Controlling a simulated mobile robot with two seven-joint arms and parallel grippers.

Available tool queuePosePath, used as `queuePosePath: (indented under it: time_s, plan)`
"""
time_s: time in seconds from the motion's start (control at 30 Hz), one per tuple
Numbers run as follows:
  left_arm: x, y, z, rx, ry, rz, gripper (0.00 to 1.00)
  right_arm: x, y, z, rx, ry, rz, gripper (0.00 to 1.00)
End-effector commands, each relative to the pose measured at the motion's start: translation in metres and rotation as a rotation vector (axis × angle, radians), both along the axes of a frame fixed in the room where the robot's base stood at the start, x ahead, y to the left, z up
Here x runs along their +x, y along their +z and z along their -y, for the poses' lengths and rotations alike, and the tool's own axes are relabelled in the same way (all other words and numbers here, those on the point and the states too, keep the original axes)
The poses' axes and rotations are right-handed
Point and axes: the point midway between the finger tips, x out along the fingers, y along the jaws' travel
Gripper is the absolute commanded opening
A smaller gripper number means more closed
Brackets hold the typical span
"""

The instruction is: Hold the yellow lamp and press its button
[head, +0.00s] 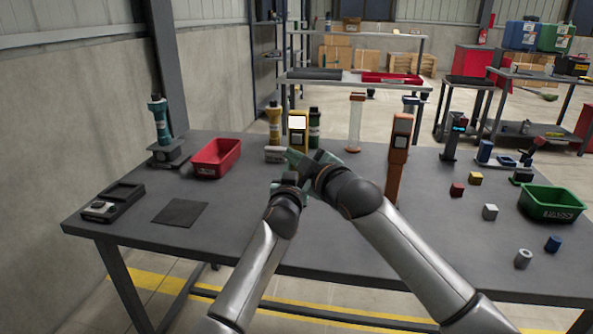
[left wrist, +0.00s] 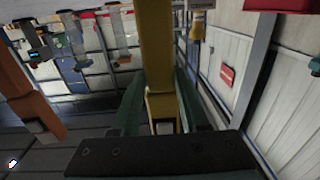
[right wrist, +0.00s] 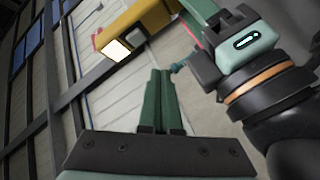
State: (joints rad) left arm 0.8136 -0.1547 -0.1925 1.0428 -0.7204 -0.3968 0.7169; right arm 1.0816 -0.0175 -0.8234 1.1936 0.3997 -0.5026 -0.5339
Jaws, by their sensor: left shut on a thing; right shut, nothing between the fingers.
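The yellow lamp (head: 298,141) stands upright behind my grippers in the head view, with a bright white face near its top. In the left wrist view its yellow body (left wrist: 157,50) runs between the fingers of my left gripper (left wrist: 158,95), which is shut on it. In the right wrist view the lamp (right wrist: 146,24) and its bright face show beyond the fingertips of my right gripper (right wrist: 160,73). That gripper is shut and empty, apart from the lamp. In the head view my right gripper (head: 299,158) overlaps the left one and the lamp's lower part.
An orange lamp-like device (head: 399,150) stands close to the right of my right arm. A red bin (head: 216,158) is to the left and a green bin (head: 552,203) to the right. Yellow and green flashlights (head: 275,122) stand behind.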

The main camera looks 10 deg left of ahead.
Motion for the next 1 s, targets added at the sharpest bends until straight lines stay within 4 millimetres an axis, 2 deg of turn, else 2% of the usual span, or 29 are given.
queuePosePath:
  time_s: [0.2, 0.43, 0.47, 0.77, 1.0]
  plan:
    - [0.000, -0.002, 0.000, 0.000, 0.001, -0.004, 0.00, -0.015, 0.000, 0.002, 0.001, -0.003, 0.001, 0.00]
    - [0.000, -0.002, 0.000, 0.000, 0.001, -0.004, 0.00, -0.016, 0.000, 0.002, 0.001, -0.004, 0.000, 0.00]
    - [0.000, -0.002, 0.000, 0.000, 0.001, -0.004, 0.45, -0.016, 0.000, 0.002, 0.001, -0.004, 0.000, 0.00]
    - [0.000, -0.001, 0.000, 0.000, 0.000, -0.002, 0.79, -0.016, 0.000, 0.002, 0.000, -0.003, 0.001, 0.00]
    - [0.000, 0.000, 0.000, 0.000, 0.000, 0.000, 0.79, -0.016, 0.001, 0.002, 0.000, -0.003, 0.001, 0.00]
